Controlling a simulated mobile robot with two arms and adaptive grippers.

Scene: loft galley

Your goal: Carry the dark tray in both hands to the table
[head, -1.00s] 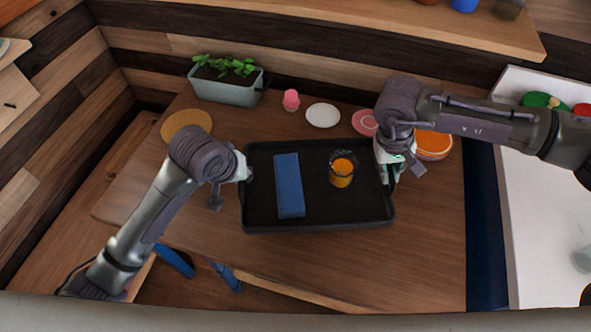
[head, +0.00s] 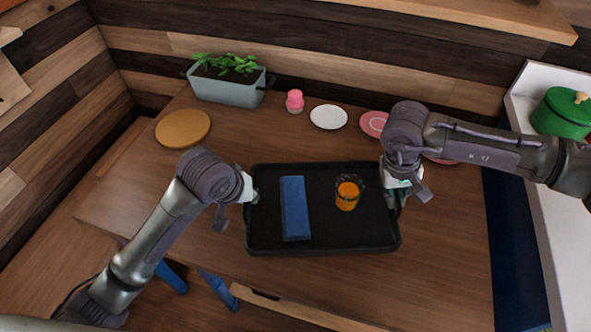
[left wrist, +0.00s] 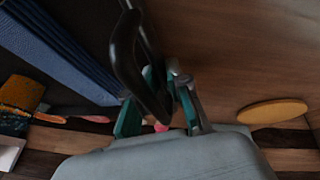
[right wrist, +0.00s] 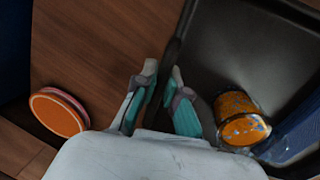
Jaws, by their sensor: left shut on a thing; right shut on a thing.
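The dark tray (head: 275,238) is in the middle of the head view, over the wooden table top. It looks level; I cannot tell how far it is above the wood. My left gripper (head: 250,196) is shut on the tray's left handle, which shows as a dark loop (left wrist: 125,50) in the left wrist view. My right gripper (head: 395,190) is shut on the tray's right side; its fingers straddle the rim (right wrist: 172,75) in the right wrist view.
Behind the tray are a planter (head: 226,88), a pink item (head: 295,101), a white plate (head: 329,117), a pink plate (head: 373,124) and a round wooden board (head: 183,128). An orange-and-pink round dish (right wrist: 58,112) lies beside the right gripper. A green pot (head: 562,112) stands at right.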

